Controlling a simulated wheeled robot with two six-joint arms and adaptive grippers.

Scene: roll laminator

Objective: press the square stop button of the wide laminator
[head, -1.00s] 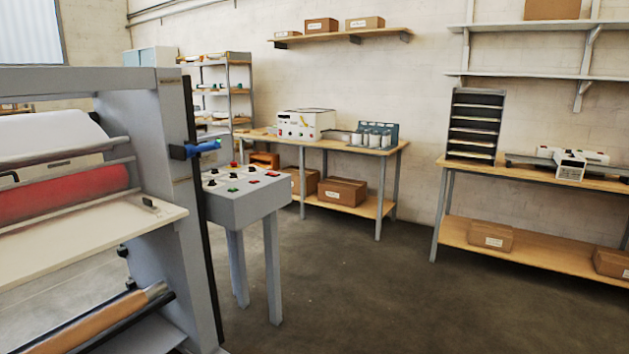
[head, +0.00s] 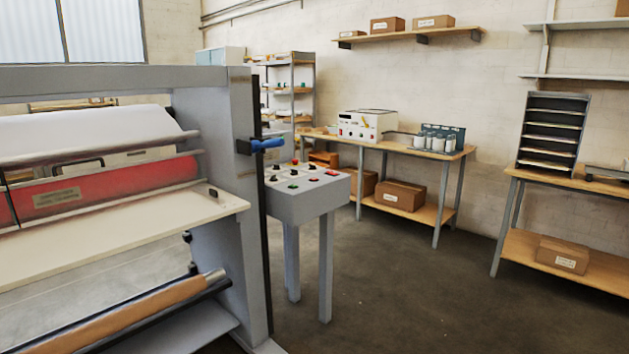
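The wide laminator (head: 235,190) fills the left side of the head view, a grey frame with a red roller (head: 100,190) and a pale feed table (head: 130,240). A grey control console (head: 305,205) on legs stands just right of its side frame. Its top carries several small controls: a green button (head: 293,186), a red button (head: 331,173) and dark knobs among them. They are too small to tell which one is the square stop button. Neither of my grippers is in view.
A blue-handled lever (head: 266,144) sticks out from the laminator's side frame. A workbench (head: 440,153) with a small white machine (head: 365,126) stands behind the console. Another bench (head: 590,185) with a sorter rack (head: 552,133) stands at right. The floor (head: 420,290) between is clear.

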